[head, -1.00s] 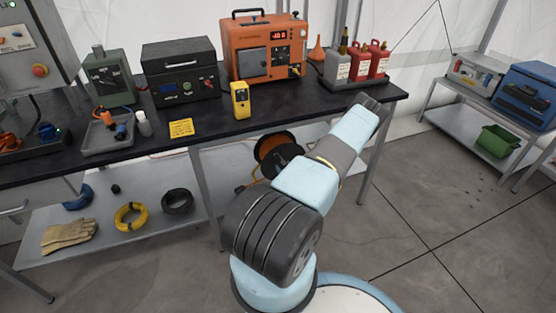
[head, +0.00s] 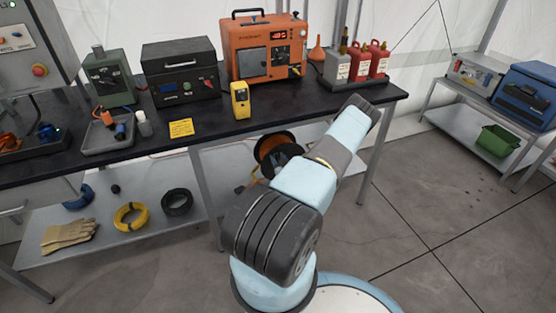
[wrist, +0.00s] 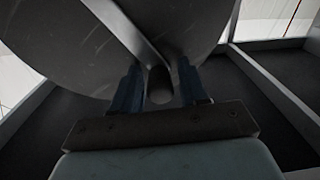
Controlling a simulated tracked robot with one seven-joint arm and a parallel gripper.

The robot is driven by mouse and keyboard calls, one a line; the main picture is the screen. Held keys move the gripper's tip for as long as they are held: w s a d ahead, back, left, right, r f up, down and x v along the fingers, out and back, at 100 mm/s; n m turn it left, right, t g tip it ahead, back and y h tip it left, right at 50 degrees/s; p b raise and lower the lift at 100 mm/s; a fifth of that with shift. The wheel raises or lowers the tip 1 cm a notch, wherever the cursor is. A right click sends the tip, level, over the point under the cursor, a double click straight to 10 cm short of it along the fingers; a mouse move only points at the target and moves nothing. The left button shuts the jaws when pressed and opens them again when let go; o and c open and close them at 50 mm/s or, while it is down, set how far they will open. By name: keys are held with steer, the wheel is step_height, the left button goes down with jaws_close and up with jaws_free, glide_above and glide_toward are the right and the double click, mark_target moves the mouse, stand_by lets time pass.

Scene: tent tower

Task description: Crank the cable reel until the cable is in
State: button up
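The cable reel (head: 268,148) stands below the bench's front edge, an orange-wound drum with dark flanges. My arm partly hides it in the head view. In the wrist view its large grey disc (wrist: 50,40) fills the upper left. A grey crank arm (wrist: 128,32) runs across the disc to a dark round crank handle (wrist: 160,86). My gripper (wrist: 160,80) has one finger on each side of this handle. Whether the fingers press on it is too dark to tell. My gripper is hidden in the head view. How much cable is out cannot be seen.
The black-topped bench (head: 230,128) holds an orange machine (head: 265,50), a yellow meter (head: 240,99) and red cans (head: 370,62) above the reel. A lower shelf (head: 150,237) carries cable coils and gloves. The floor (head: 430,230) to the right is clear.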

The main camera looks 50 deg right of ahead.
jaws_close()
steer(key=shift+a, duration=0.15)
stand_by(0.5)
